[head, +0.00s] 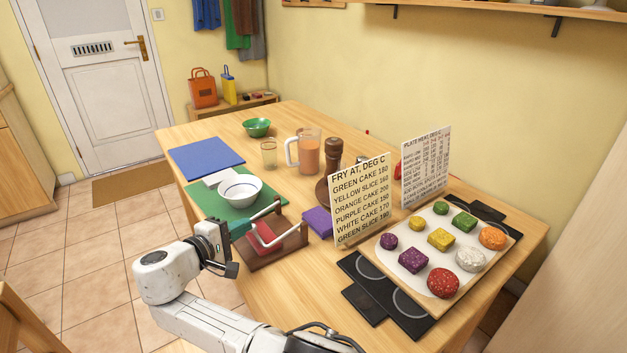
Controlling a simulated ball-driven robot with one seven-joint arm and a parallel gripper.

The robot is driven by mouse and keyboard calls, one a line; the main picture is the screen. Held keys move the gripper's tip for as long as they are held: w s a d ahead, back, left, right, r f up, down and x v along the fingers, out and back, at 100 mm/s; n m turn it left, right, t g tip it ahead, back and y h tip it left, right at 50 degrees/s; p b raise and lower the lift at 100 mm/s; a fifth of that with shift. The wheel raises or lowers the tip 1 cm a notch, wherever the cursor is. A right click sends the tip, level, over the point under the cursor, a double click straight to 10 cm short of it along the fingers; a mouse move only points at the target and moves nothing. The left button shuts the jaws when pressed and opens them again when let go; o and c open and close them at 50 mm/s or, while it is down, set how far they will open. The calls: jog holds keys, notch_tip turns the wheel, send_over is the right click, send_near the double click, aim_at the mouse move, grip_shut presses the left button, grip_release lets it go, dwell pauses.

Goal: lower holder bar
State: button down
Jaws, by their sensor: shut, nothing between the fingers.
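The holder (285,247) is a low dark brown wooden frame near the table's front left edge, with a red piece inside it. A pale bar (262,237) crosses the holder, and thin pale rods slant up at its back. I cannot tell exactly how far the bar is raised. My gripper (222,248), dark and shut with nothing in it, is just left of the holder. Whether it touches the holder is unclear. A teal piece (240,228) shows between my gripper and the holder.
A white bowl (240,187) stands on a green mat (206,202) behind the holder. A purple block (318,221) and a lettered card (360,197) stand to its right. A board with several coloured cakes (408,258) lies further right. Bare tabletop (290,290) is in front.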

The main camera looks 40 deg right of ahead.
jog(key=shift+s+f+b, duration=0.1)
jog(key=shift+f+b, duration=0.3)
jog(key=shift+f, duration=0.2)
